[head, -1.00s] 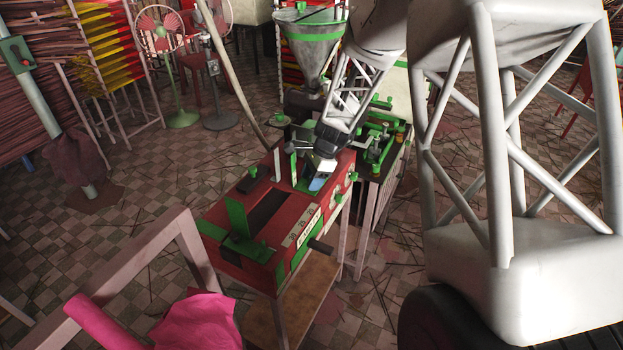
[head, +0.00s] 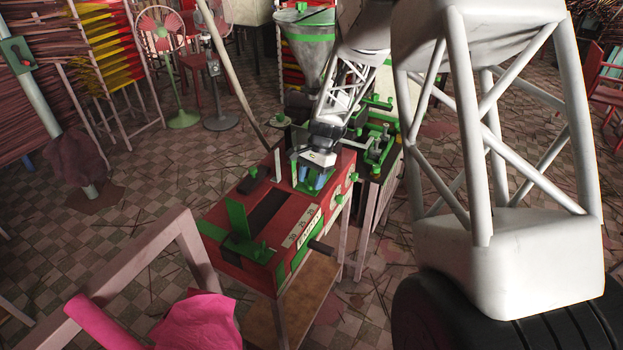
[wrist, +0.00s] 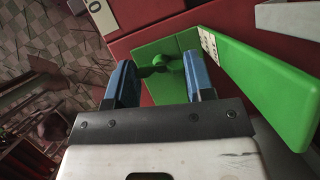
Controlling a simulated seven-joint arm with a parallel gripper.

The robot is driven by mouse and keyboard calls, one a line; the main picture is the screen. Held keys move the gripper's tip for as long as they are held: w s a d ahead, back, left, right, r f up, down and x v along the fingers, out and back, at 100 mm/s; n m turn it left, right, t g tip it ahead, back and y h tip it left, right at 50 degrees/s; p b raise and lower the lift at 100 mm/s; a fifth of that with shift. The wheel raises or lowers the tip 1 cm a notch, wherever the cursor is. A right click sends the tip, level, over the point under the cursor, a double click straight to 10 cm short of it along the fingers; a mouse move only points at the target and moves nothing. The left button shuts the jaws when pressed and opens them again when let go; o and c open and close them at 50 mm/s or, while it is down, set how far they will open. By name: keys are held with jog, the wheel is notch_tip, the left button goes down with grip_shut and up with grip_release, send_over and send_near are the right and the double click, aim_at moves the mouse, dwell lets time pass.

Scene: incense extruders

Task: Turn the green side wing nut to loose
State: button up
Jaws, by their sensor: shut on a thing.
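The green side wing nut (wrist: 174,63) is on a green plate (wrist: 160,50) on the red extruder body. It sits between the two blue fingers of my gripper (wrist: 158,67), which is shut on it. A dark wing-like part reaches from the nut toward the left finger. In the head view my gripper (head: 314,179) is at the green bracket on the far end of the red extruder (head: 228,263). The wing nut cannot be made out there, hidden by the fingers.
A green slanted panel with a scale strip (wrist: 262,75) stands close to the right finger in the wrist view. A second green machine (head: 378,140) stands behind the extruder. Pink cloth (head: 198,320) lies in front. Tiled floor is open at left.

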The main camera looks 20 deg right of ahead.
jog(key=o, duration=0.9)
jog(key=shift+m, duration=0.4)
